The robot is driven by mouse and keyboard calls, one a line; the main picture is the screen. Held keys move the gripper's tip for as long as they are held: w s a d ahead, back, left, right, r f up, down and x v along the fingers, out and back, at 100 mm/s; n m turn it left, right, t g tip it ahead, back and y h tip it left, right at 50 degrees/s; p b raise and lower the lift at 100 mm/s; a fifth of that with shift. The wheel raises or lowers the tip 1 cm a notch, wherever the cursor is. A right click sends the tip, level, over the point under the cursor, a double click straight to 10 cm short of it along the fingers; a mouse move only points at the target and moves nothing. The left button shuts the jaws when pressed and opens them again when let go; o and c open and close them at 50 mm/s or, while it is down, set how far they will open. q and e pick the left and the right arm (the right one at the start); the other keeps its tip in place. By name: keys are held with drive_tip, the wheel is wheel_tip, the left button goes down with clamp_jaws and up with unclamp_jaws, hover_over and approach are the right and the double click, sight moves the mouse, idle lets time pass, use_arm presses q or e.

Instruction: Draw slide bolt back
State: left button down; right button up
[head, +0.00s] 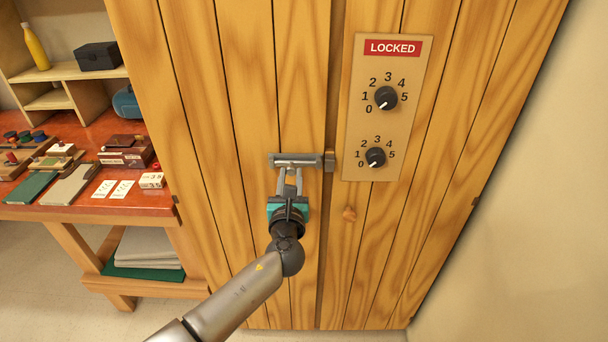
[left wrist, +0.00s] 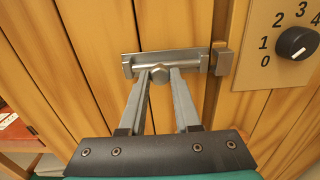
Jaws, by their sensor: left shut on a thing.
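A grey metal slide bolt (head: 296,160) is mounted on the wooden cabinet door (head: 232,100). The fingers partly hide the knob. My right gripper is not in view.
A panel (head: 388,130) right of the bolt has a red LOCKED sign (head: 393,48) and two dials, both pointing near 0. A red-topped table (head: 95,208) with several small boxes stands at left. A wall (head: 520,220) is at right.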

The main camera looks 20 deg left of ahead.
use_arm(q)
drive_tip(key=shift+s+a, duration=0.25)
drive_tip(key=shift+a, duration=0.6)
drive_tip(key=c, duration=0.6)
unclamp_jaws()
drive_tip(key=shift+s+d, duration=0.1)
drive_tip(key=shift+s, duration=0.25)
drive_tip(key=v, duration=1.4)
drive_tip(key=shift+s, duration=0.25)
